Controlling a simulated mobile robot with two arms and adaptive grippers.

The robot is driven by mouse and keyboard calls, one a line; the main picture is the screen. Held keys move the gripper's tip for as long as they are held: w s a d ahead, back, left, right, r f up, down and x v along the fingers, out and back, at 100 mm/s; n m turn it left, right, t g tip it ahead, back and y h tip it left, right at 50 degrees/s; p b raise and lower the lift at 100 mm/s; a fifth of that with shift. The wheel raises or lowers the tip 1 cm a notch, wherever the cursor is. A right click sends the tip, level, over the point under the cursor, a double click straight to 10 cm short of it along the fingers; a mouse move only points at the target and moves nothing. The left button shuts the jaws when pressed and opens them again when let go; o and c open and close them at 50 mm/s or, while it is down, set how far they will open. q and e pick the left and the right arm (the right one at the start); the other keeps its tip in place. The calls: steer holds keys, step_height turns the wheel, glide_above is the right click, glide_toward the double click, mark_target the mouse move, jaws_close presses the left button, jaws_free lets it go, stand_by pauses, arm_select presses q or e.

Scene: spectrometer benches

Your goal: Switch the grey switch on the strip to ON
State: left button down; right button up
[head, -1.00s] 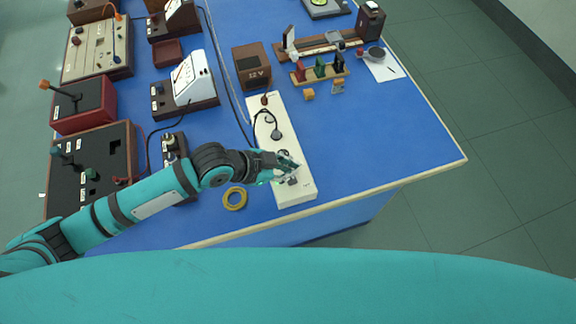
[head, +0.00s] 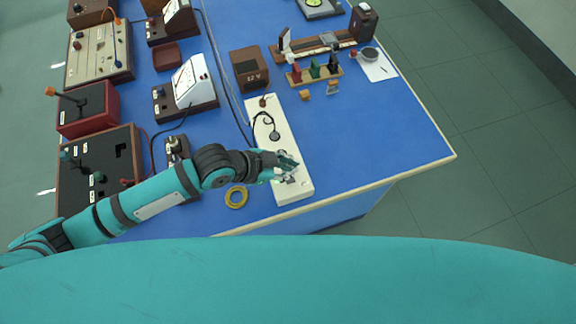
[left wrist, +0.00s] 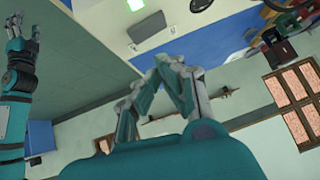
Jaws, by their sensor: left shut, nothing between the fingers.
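The long white strip (head: 292,146) lies on the blue table near its front edge. A dark cord lies on its upper half. My left gripper (head: 288,164) is shut and empty over the strip's near half. A small dark grey part, likely the switch (head: 289,180), shows just below the fingertips. I cannot tell its position or whether the fingers touch it.
A yellow ring (head: 236,197) lies left of the strip. A brown 12 V box (head: 249,68) stands beyond it. Meters and switch boxes crowd the left side, including a red lever box (head: 91,109). The blue table (head: 370,135) is clear right of the strip.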

arm_select(q)
steer(key=w+b+v, duration=0.1)
steer(key=b+v, duration=0.1)
steer(key=v, duration=0.8)
steer(key=shift+a+r+b, duration=0.25)
steer(key=shift+r+b, duration=0.05)
steer(key=shift+r, duration=0.1)
arm_select(e)
steer(key=shift+f, duration=0.75)
arm_select(q)
steer(key=shift+f, duration=0.1)
